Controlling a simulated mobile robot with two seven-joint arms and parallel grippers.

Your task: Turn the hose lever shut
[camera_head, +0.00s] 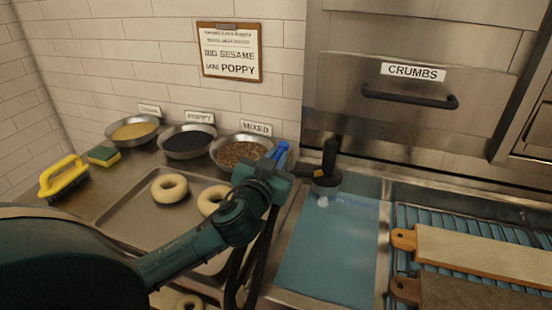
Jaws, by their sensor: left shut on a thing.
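My left arm reaches in from the lower left. Its gripper (277,168) is shut at the blue hose lever (281,149), beside the mixed-seed bowl and at the left edge of the blue water basin. The fingertips are small and partly hidden by the wrist, so the exact grip is hard to see. The lever's blue end sticks up above the gripper. A black upright fitting (329,160) with a yellow part stands just right of the gripper, at the basin's back edge. My right gripper is not in view.
A metal tray (128,214) with bagels (170,188) lies left, partly behind my arm. The water basin (330,250) is in the middle; wooden boards (480,250) lie on a rack at right.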

